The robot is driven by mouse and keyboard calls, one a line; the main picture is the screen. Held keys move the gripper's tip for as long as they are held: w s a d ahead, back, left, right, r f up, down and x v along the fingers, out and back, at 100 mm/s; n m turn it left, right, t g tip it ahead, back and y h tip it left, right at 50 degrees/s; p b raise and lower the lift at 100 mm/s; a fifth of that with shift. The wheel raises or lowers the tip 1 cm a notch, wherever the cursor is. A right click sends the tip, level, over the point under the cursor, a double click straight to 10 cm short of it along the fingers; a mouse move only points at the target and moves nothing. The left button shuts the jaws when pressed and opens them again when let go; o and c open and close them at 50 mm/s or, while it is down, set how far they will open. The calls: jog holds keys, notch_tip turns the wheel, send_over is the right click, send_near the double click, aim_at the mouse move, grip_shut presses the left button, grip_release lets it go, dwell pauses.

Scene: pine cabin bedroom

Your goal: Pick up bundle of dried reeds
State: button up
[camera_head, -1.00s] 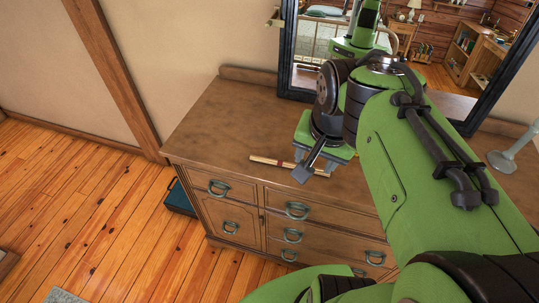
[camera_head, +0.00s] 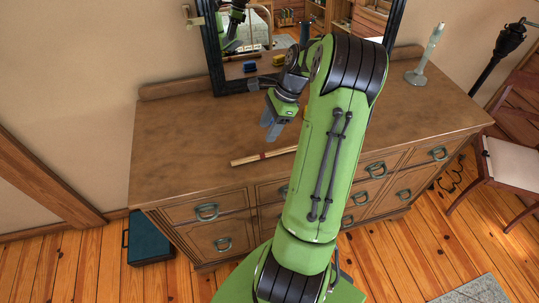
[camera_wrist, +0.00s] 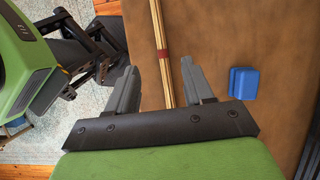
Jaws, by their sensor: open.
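The bundle of dried reeds (camera_head: 262,156) is a thin straw-coloured bundle with a red band, lying flat on the wooden dresser (camera_head: 180,130) near its front edge. My arm hides its right end in the head view. In the wrist view the bundle (camera_wrist: 159,30) runs up the picture, with its red band beyond the fingertips. My gripper (camera_head: 269,130) is open and empty above the dresser, behind the bundle in the head view. In the wrist view the bundle shows between the two fingers of my gripper (camera_wrist: 158,75). I see no contact with it.
A blue block (camera_wrist: 243,88) lies on the dresser to the right in the wrist view. A dark-framed mirror (camera_head: 213,60) stands at the back. A pale green candlestick (camera_head: 428,55) stands at the right, near a chair (camera_head: 515,160). The dresser's left part is clear.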

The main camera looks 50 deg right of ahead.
send_over(255, 156)
jog(key=s+d, duration=0.1)
jog(key=d, duration=0.1)
notch_tip(255, 156, down, 5)
jog(key=shift+f+b, duration=0.2)
jog(key=shift+b, duration=0.25)
jog(key=b+x, duration=0.1)
jog(key=x, duration=0.4)
jog(key=shift+s+d+f, duration=0.1)
jog(key=shift+f, duration=0.2)
grip_shut()
